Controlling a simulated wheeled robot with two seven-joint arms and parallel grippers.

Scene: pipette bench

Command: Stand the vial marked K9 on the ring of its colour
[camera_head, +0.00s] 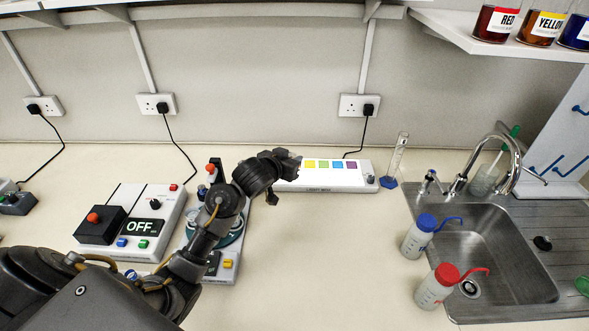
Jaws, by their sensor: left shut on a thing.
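My left gripper (288,163) reaches over the left end of a white box with a strip of yellow, green, blue and purple squares (335,182). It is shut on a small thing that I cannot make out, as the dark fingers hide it. No vial marked K9 can be picked out, and no mark is readable at the gripper. No coloured rings can be made out for certain; the squares are the only clear colour patches on the box. My right gripper is not in view.
A white device reading OFF (165,197) stands left. Another device (228,270) is partly behind my left arm. A glass cylinder (397,160) stands right of the box. Blue-capped (415,240) and red-capped (434,290) bottles stand by the sink (505,270). The front-middle bench is clear.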

